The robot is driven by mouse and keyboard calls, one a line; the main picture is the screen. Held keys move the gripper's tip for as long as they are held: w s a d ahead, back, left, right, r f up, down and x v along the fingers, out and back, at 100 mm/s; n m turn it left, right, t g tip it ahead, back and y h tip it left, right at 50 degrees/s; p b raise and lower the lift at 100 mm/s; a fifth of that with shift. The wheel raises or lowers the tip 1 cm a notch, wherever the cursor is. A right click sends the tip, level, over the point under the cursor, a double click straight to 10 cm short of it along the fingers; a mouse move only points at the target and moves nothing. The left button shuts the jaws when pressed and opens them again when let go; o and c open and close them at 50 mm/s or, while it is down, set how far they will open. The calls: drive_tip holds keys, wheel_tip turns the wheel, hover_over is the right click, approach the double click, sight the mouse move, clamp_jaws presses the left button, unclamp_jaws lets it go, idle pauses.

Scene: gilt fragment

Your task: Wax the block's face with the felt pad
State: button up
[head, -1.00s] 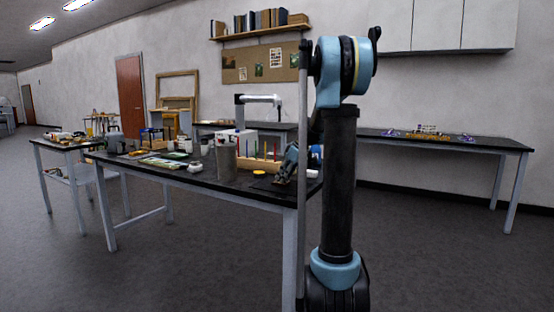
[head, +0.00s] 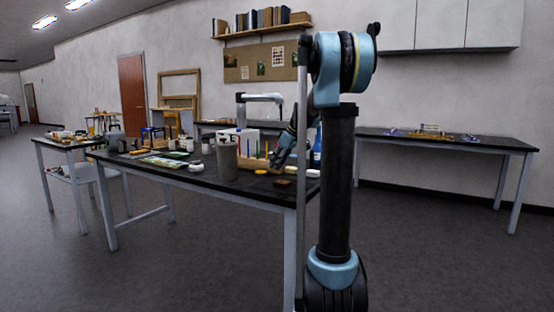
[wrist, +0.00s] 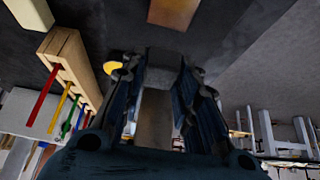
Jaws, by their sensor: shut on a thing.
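The brown block (head: 283,182) lies on the black table near its right end in the head view. It also shows at the top edge of the wrist view (wrist: 173,10), cut off by the frame. My gripper (head: 275,163) is above the table, up and slightly left of the block, apart from it. In the wrist view my gripper (wrist: 165,72) is shut on a grey piece, which looks like the felt pad (wrist: 164,58). The fingers hide part of it. Which side of the block is waxed cannot be told.
A wooden rack (wrist: 70,62) with coloured-handled tools stands close to my gripper. A yellow disc (head: 260,171), a grey cylinder (head: 227,161) and a blue bottle (head: 317,156) are nearby on the table. The table's front edge is close to the block.

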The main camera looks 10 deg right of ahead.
drive_tip(key=shift+d+r, duration=0.15)
drive_tip(key=shift+r, duration=1.05)
